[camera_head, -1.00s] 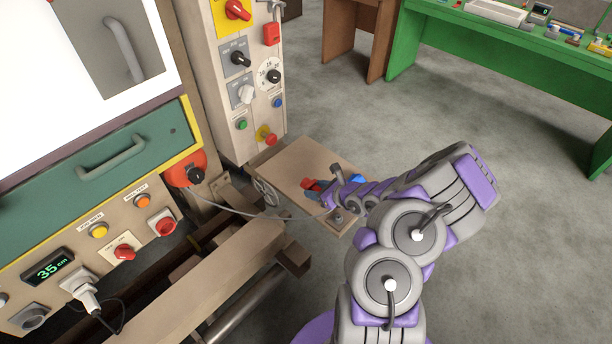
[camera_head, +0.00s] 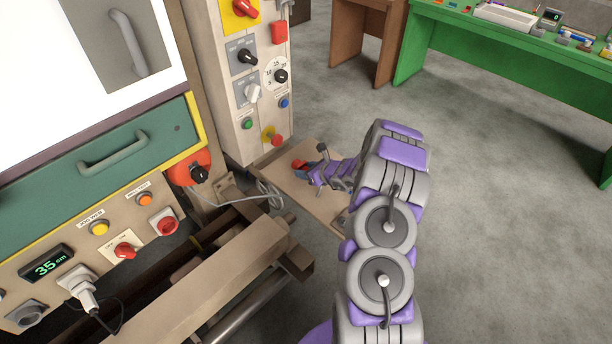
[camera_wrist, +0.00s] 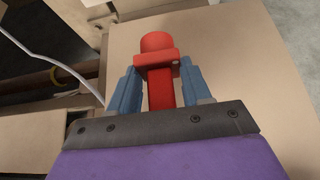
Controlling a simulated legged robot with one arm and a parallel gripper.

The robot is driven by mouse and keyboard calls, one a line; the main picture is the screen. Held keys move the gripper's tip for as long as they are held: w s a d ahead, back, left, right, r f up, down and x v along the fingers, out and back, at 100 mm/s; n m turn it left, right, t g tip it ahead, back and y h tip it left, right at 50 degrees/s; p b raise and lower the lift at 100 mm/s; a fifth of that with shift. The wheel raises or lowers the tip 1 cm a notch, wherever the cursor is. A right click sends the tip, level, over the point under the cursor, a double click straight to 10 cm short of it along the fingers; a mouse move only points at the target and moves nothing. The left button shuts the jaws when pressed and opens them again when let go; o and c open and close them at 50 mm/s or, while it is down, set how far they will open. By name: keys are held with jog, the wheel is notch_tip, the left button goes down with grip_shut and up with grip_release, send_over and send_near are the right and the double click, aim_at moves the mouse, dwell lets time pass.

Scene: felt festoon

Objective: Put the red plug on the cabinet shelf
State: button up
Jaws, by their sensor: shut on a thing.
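The red plug (camera_wrist: 158,62) has a rounded head, a square collar and a narrow stem. In the wrist view my gripper (camera_wrist: 156,82) is shut on it, with a blue-grey finger on each side. In the head view the red plug (camera_head: 299,164) shows small at the tip of my gripper (camera_head: 309,171). It is over a flat tan board (camera_head: 303,198) beside the cabinet's control column. This board also fills the right of the wrist view (camera_wrist: 245,62). I cannot tell whether the plug touches it, or whether this board is the cabinet shelf.
The control column (camera_head: 245,95) with knobs and buttons stands just behind the board. A teal drawer (camera_head: 60,185) and a button panel are at left. A loose pale cable (camera_head: 232,202) hangs beside the board. A green bench (camera_head: 490,60) is at the back right, with clear floor before it.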

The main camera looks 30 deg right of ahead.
notch_tip(320, 180, down, 2)
jog(key=shift+a+f+b, duration=0.15)
jog(key=shift+f+b, duration=0.1)
jog(key=shift+b, duration=0.05)
jog(key=shift+r, duration=0.15)
jog(key=o, duration=1.2)
jog(key=shift+s, duration=0.1)
